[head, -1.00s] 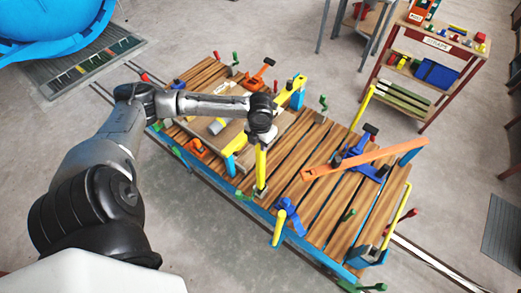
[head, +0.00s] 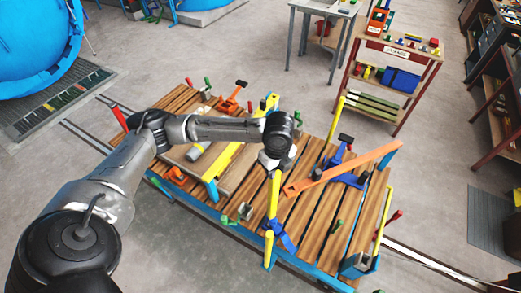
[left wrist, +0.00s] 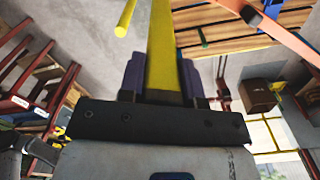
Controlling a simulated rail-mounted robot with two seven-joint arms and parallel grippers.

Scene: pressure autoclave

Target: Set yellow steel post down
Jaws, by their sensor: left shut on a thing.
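My left gripper (head: 275,167) is shut on a yellow steel post (head: 273,196) and holds it nearly upright over the slatted wooden deck (head: 314,205). In the left wrist view, the post (left wrist: 163,55) runs up between the purple fingers. The lower end of the post appears just above or beside a blue clamp (head: 284,242) at the deck's near edge; I cannot tell whether they touch. A shorter yellow post (head: 268,250) stands by that clamp. My right gripper is not in view.
An orange bar (head: 345,168) lies across the deck to the right, near a blue clamp (head: 348,179). A small grey and green bracket (head: 244,212) sits left of the held post. A red-framed shelf (head: 390,85) stands behind. A large blue vessel (head: 35,45) is at far left.

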